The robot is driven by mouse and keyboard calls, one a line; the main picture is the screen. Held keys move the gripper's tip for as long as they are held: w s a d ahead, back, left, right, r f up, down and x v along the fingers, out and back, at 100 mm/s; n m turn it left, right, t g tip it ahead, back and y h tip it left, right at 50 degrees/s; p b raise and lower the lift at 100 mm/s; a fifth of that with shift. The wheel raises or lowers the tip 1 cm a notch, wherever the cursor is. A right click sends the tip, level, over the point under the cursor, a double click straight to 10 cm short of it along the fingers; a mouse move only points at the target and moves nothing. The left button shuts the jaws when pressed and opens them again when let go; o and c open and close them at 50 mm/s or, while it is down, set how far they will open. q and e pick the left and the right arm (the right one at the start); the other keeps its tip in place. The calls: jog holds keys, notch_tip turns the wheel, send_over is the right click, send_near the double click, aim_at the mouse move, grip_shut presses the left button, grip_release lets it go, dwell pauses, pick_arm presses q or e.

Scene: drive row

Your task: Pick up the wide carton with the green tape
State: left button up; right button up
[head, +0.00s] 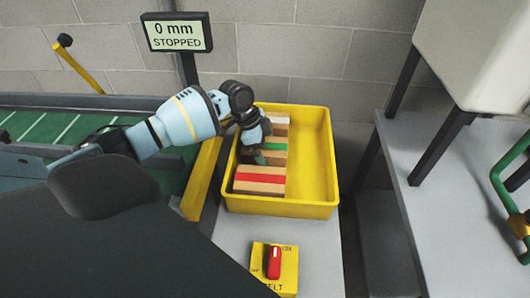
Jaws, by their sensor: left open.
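The carton with the green tape (276,147) lies in the yellow tray (313,207), in the middle of a row along its left side. Its left part is hidden behind my left gripper (258,155). My left gripper points down over the left part of this carton. It is open; I cannot tell whether its fingers touch the carton. My right gripper is not in view.
A carton with red tape (259,188) lies nearer in the tray, and another carton (279,117) lies behind. The tray's right half is empty. A yellow belt switch box (287,271) stands in front. A green belt (50,128) is left, under a sign (177,32) reading 0 mm STOPPED.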

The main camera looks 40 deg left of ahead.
aim_at(267, 146)
pick_arm(q)
jog(key=shift+d+f, duration=0.15)
jog(key=shift+f, duration=0.3)
jog(key=shift+f, duration=0.25)
dwell(0.5)
jog(key=shift+w, duration=0.1)
jog(key=c, duration=1.3)
jog(key=shift+c, duration=0.2)
jog(key=shift+r, duration=0.15)
notch_tip(267, 146, up, 10)
jog(key=shift+r+p, duration=0.2)
jog(key=shift+p, duration=0.2)
